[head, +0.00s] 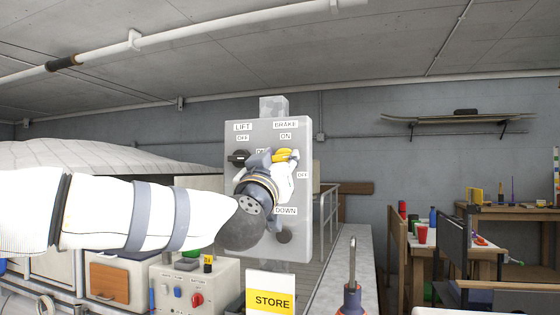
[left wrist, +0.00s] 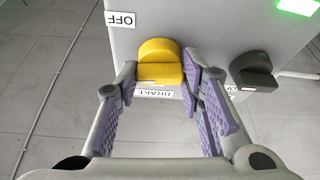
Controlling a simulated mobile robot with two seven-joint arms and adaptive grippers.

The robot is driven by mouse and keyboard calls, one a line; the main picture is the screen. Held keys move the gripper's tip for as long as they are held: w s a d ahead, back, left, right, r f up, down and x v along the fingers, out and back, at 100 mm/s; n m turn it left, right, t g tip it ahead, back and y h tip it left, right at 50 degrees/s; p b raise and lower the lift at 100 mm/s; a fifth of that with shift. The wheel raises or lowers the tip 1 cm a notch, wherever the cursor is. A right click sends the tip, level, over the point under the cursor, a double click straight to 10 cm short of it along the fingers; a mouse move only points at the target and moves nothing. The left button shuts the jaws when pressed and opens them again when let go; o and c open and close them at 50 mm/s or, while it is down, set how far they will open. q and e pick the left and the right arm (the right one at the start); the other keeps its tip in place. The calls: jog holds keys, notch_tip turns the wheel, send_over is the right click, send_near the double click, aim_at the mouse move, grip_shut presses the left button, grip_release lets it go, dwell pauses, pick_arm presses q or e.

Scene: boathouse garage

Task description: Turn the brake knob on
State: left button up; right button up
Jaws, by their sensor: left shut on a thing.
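The yellow brake knob (head: 284,154) is on a grey control panel (head: 240,128), under the BRAKE label and close to the ON label. An OFF label sits lower right of it. My left gripper (head: 272,161) is at the panel with its fingers around the knob. In the left wrist view, the yellow knob (left wrist: 160,62) sits between the two purple-padded fingers of my left gripper (left wrist: 162,78), which is shut on it. The gripper hides part of the panel's middle, and the knob's exact setting is hard to tell. My right gripper is not in view.
A black LIFT knob (head: 238,157) sits left of the brake knob; it also shows in the left wrist view (left wrist: 254,78). A STORE sign (head: 271,301) and a box with a red knob (head: 196,299) are below. Workbenches (head: 515,213) stand at the right.

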pick_arm(q)
jog(key=n+y, duration=0.1)
jog(key=n, duration=0.2)
jog(key=n+y, duration=0.2)
jog(key=n, duration=0.1)
jog(key=shift+d+y, duration=0.15)
jog(key=shift+y, duration=0.15)
jog(key=n+y, duration=0.1)
jog(key=n, duration=0.4)
jog(key=shift+g+y, duration=0.3)
jog(key=shift+y, duration=0.1)
jog(key=n+g+y, duration=0.1)
jog(key=n, duration=0.4)
jog(key=shift+d+r, duration=0.1)
jog(key=shift+r, duration=0.05)
jog(key=shift+r+n+g+y, duration=0.15)
jog(key=shift+n+g, duration=0.35)
jog(key=shift+n, duration=0.5)
jog(key=shift+f+n+g+y, duration=0.15)
jog(key=shift+n+g, duration=0.35)
jog(key=shift+n, duration=0.5)
jog(key=shift+r, duration=0.1)
jog(key=o, duration=1.2)
jog(key=shift+c, duration=0.2)
jog(key=shift+s, duration=0.1)
